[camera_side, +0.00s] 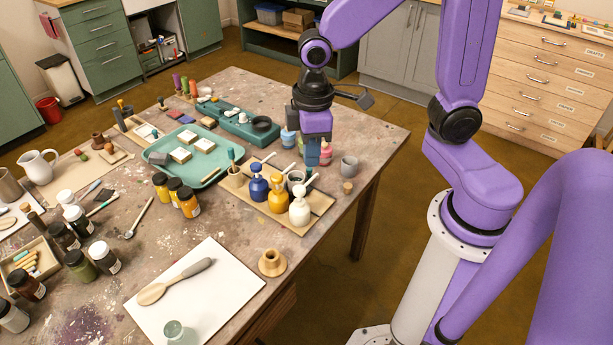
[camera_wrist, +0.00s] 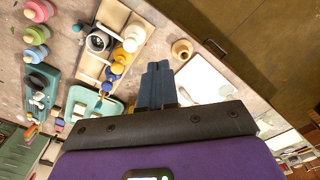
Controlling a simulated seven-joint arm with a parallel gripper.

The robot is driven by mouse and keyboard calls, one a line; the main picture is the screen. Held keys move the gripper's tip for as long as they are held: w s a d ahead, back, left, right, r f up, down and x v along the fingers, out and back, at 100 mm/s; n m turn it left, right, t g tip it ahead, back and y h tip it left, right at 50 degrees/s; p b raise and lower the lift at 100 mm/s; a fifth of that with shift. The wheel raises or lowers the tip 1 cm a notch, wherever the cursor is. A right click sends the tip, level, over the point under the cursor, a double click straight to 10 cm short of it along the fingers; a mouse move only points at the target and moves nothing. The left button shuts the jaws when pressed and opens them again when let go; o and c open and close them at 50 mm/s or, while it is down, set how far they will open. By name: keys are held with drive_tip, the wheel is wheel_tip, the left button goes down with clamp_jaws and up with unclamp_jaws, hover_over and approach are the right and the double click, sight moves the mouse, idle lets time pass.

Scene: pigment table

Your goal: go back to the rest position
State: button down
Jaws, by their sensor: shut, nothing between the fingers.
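My gripper (camera_side: 313,155) hangs pointing down over the right part of the pigment table (camera_side: 225,215), behind the row of pump bottles. Its blue-grey fingers are together with nothing between them. In the wrist view my gripper (camera_wrist: 158,66) shows the same closed fingers, in front of the white sheet.
Blue (camera_side: 258,188), yellow (camera_side: 277,200) and white (camera_side: 299,211) pump bottles stand on a wooden board close to the gripper. A grey cup (camera_side: 349,167) stands to its right. A teal tray (camera_side: 172,168) lies to the left.

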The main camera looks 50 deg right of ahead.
drive_tip(key=s+d+r+n, duration=0.1)
drive_tip(key=s, duration=0.6)
drive_tip(key=s+d+r+n, duration=0.1)
drive_tip(key=s+d+n, duration=0.1)
drive_tip(key=s, duration=0.5)
drive_tip(key=shift+d+r, duration=0.15)
drive_tip(key=shift+r, duration=0.15)
